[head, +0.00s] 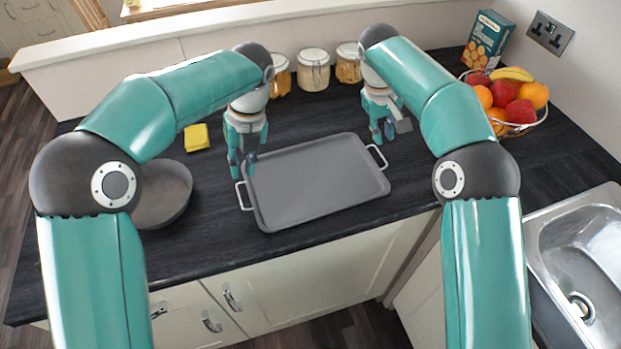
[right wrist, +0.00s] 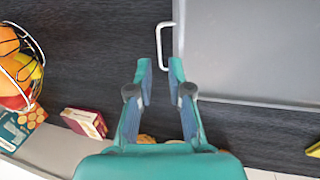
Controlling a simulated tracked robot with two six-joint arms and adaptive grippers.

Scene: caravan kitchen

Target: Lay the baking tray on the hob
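The grey baking tray (head: 315,182) lies flat on the dark worktop, with a white wire handle at each short end. My left gripper (head: 242,168) is open, just above and behind the left handle (head: 243,197); its fingers show apart, with nothing between them. My right gripper (head: 388,133) is behind the right handle (head: 378,157). In the right wrist view my right gripper (right wrist: 159,72) is open and empty, its fingertips short of that handle (right wrist: 160,47) and beside the tray (right wrist: 245,50). I cannot see a hob in either view.
A dark round pan (head: 165,196) stands left of the tray, near a yellow sponge (head: 197,137). Jars (head: 314,70) line the back. A fruit basket (head: 512,100) and a teal box (head: 487,40) are at right, a sink (head: 585,255) at front right. A small red box (right wrist: 85,122) lies near my right gripper.

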